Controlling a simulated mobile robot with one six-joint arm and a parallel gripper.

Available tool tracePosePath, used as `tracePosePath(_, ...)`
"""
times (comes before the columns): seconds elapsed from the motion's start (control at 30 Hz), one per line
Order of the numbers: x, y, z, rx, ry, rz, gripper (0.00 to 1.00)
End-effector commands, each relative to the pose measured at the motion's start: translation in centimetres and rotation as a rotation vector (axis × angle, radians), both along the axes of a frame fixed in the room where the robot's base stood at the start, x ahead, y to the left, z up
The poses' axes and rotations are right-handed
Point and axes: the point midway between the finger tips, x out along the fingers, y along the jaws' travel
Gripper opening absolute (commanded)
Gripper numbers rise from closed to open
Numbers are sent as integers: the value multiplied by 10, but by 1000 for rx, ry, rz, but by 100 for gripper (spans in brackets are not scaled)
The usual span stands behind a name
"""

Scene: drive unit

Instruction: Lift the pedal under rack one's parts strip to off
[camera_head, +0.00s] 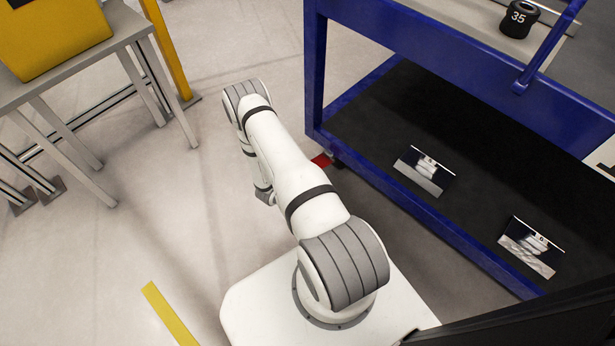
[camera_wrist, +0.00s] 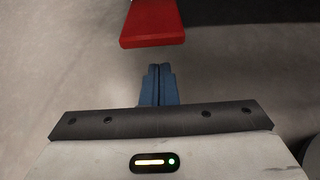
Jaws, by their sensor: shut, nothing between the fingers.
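A small red pedal (camera_head: 321,160) sticks out low at the left corner of the blue rack (camera_head: 315,75), close to the floor. In the wrist view the red pedal (camera_wrist: 152,24) fills the top middle, its near edge facing me. My gripper (camera_wrist: 158,70) shows there with its blue fingers closed together and empty. The fingertips point at the pedal from just below it in the picture, with a small gap of floor visible between. I cannot tell the height of the fingertips against the pedal.
The rack's dark lower shelf (camera_head: 380,115) carries two picture cards (camera_head: 425,171). A black part marked 35 (camera_head: 518,20) sits on its upper level. A table with a yellow case (camera_head: 55,38) and a yellow post (camera_head: 168,45) stand at the left. The floor between is clear.

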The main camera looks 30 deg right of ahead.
Motion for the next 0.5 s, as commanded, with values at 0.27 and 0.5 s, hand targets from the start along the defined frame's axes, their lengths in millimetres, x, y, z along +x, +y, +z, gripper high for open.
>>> tracePosePath(0.27, -10, 40, 17, 5, 6, 7, 0)
tracePosePath(0.5, -19, 72, 40, 5, 7, 4, 0)
